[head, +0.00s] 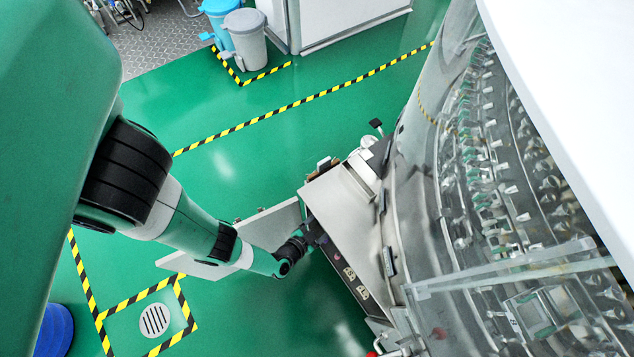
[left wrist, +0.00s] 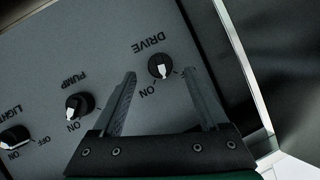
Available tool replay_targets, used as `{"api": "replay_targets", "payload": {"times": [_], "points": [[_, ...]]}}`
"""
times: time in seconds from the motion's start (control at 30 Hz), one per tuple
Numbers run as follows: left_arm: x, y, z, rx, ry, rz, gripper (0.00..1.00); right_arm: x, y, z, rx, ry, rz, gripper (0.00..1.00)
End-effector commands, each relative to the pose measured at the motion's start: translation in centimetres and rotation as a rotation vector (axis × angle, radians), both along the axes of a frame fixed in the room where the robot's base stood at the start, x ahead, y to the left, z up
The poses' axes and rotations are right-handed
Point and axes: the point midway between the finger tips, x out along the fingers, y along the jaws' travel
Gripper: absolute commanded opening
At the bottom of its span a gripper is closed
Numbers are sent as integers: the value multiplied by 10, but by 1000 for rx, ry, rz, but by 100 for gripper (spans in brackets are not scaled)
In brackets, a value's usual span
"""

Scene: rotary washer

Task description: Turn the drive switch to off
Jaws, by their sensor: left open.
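The drive switch (left wrist: 160,66) is a round black knob with a white mark, set on the grey control panel (left wrist: 50,70) in the left wrist view. Its mark points down the picture. ON is printed at its lower left, and the print on its right is mostly hidden behind a finger. My left gripper (left wrist: 159,73) is open, its two fingertips appearing on either side of this knob. I cannot tell whether they touch it. In the head view my left gripper (head: 312,236) is at the panel's upper end, and the drive switch is hidden there.
The pump knob (left wrist: 80,106) and light knob (left wrist: 14,138) sit to the left on the same panel. In the head view the large rotary washer (head: 440,210) stands right of the panel. An open grey door (head: 275,222) lies beside my left arm. Green floor is clear behind.

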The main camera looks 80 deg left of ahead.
Motion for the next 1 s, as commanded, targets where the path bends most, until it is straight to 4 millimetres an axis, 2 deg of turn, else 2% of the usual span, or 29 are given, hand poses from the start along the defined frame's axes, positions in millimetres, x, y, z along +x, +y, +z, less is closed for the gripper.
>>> {"api": "replay_targets", "payload": {"times": [0.03,0.17,0.6,1.0], "points": [[-3,-7,8,-2,0,-11,77,0,0,9,0,0,0,100],[-15,-18,15,1,1,-11,77,0,0,19,0,0,0,100],[-46,-47,33,-2,-2,-7,77,0,0,41,0,0,0,100],[-54,-52,35,0,-1,1,77,0,0,43,0,0,0,100]]}}
